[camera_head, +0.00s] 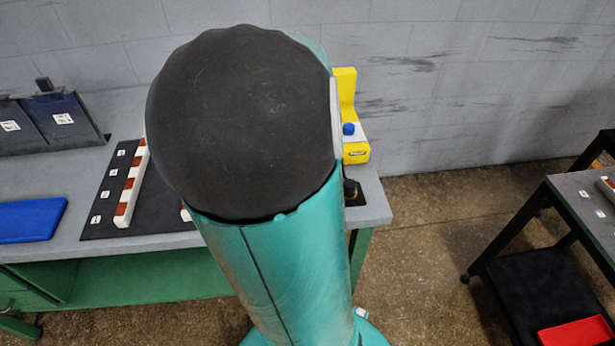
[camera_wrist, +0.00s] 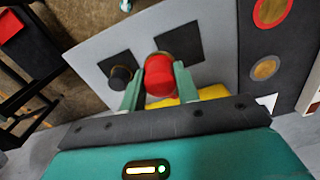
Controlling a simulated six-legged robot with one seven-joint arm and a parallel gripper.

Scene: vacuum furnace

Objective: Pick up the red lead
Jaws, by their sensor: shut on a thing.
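The red lead (camera_wrist: 159,76) shows in the wrist view as a red, round-ended piece. My gripper (camera_wrist: 158,84) is shut on it, with one teal finger on each side. It appears over or beside a dark square patch on the grey bench top; I cannot tell whether it touches the bench. In the head view my arm hides the red lead and the gripper.
A black lead (camera_wrist: 120,78) stands close left of the gripper on another dark square. It also shows in the head view (camera_head: 351,189). A yellow meter (camera_head: 355,152) with a blue knob stands behind it. A blue tray (camera_head: 32,220) lies left; a cart (camera_head: 582,200) stands right.

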